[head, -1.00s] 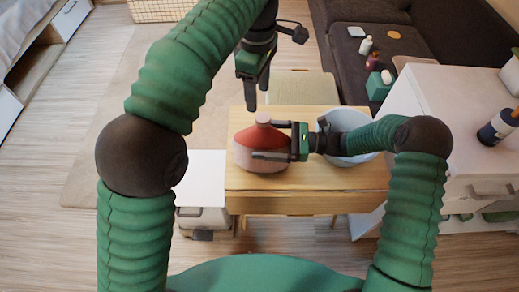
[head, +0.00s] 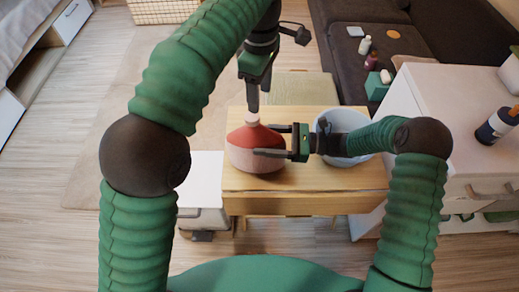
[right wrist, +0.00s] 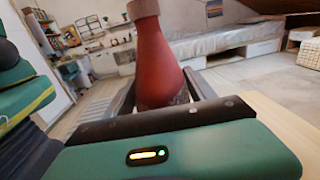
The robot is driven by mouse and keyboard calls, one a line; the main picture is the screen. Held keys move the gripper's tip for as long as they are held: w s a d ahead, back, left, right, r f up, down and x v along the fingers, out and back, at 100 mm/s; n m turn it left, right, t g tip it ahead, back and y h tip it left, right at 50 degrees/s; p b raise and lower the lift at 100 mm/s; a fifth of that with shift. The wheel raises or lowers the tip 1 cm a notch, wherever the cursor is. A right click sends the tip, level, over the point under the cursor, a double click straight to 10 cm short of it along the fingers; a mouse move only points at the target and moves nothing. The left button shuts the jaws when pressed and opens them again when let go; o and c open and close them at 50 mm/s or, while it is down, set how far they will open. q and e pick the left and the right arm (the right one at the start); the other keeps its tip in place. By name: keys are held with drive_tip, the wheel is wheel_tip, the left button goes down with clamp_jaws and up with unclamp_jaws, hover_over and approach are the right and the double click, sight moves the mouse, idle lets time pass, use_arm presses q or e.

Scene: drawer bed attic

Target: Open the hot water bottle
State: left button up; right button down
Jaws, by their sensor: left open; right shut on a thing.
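The hot water bottle (head: 254,148) is a rounded red and pinkish vessel at the left of the small wooden table. Its pale cap (head: 252,119) is on the neck. My right gripper (head: 267,140) is shut on the bottle's body from the right. In the right wrist view the red bottle (right wrist: 157,60) stands between the fingers, its pale cap (right wrist: 143,8) at the top edge. My left gripper (head: 253,108) is open and points down at the cap, its fingertips close above it. Whether they touch the cap cannot be told.
A pale bowl (head: 343,135) sits on the wooden table (head: 300,185), right of the bottle, behind my right wrist. A white drawer cabinet (head: 450,110) stands at the right, a dark sofa (head: 390,50) behind. The front of the table top is clear.

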sight(252, 116)
use_arm(q)
drive_tip(key=m, duration=0.6)
drive_tip(key=shift+a+m, duration=0.3)
drive_tip(key=shift+m, duration=0.1)
drive_tip(key=m, duration=0.6)
drive_tip(key=shift+a+f+m, duration=0.1)
drive_tip(key=shift+a+m, duration=0.05)
drive_tip(key=shift+m, duration=0.15)
drive_tip(key=m, duration=0.6)
drive_tip(key=shift+a, duration=0.15)
drive_tip(key=m, duration=0.3)
drive_tip(key=shift+a+m, duration=0.1)
drive_tip(key=shift+m, duration=0.2)
drive_tip(key=m, duration=0.6)
drive_tip(key=shift+a, duration=0.1)
drive_tip(key=m, duration=0.3)
drive_tip(key=shift+w+a+m, duration=0.1)
drive_tip(key=shift+m, duration=0.2)
drive_tip(key=m, duration=0.6)
drive_tip(key=shift+a+h, duration=0.15)
drive_tip(key=shift+h, duration=0.15)
drive_tip(key=m, duration=0.6)
drive_tip(key=shift+a+r, duration=0.15)
drive_tip(key=shift+r, duration=0.05)
drive_tip(key=m, duration=0.4)
drive_tip(key=shift+a+m, duration=0.1)
drive_tip(key=shift+m, duration=0.3)
drive_tip(key=f, duration=0.8)
drive_tip(key=shift+d, duration=0.25)
drive_tip(key=shift+r, duration=0.1)
